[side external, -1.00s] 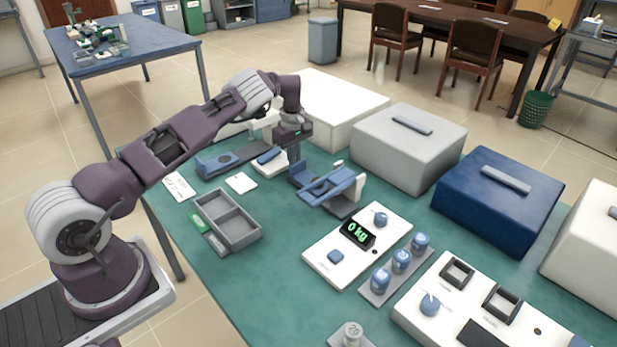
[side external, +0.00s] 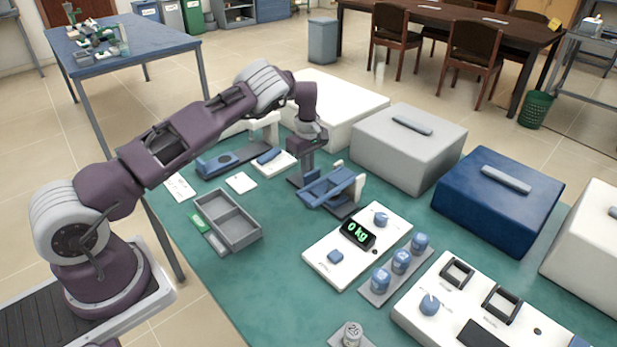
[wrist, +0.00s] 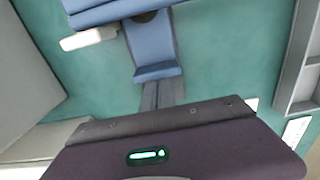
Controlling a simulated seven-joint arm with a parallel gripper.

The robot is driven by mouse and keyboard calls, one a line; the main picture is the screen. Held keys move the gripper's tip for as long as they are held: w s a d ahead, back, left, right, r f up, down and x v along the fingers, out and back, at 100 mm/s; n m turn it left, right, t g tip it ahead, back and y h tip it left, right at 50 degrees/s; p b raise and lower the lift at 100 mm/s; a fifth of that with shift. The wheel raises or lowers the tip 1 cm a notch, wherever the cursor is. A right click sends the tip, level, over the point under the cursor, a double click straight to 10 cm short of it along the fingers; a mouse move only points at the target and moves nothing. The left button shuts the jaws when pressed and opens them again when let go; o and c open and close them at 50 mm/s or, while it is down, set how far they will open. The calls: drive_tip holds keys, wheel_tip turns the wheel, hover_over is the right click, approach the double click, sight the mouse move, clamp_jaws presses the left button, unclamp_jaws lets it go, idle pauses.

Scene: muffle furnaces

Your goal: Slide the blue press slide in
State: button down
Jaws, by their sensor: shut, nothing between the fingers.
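The blue press (side external: 342,180) stands on a grey base on the green table, left of the grey furnace. In the wrist view its blue slide (wrist: 150,42) reaches out from under the upper blue part and ends in a raised lip (wrist: 158,71). My gripper (side external: 299,180) is low at the outer left end of the slide. In the wrist view its fingertips (wrist: 163,86) are shut and empty, right behind the lip. They appear to touch it or nearly so. In the side view the gripper hides part of the slide's outer end.
A white scale reading 0 kg (side external: 357,245) and a rack of blue weights (side external: 400,262) are to the right. Grey (side external: 408,145) and blue (side external: 498,200) furnaces line the back. A white pad (side external: 275,163) lies behind the gripper.

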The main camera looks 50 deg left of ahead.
drive_tip(key=shift+d, duration=0.55)
drive_tip(key=shift+a+r, duration=0.1)
drive_tip(key=shift+a, duration=0.35)
wheel_tip(320, 180, up, 7)
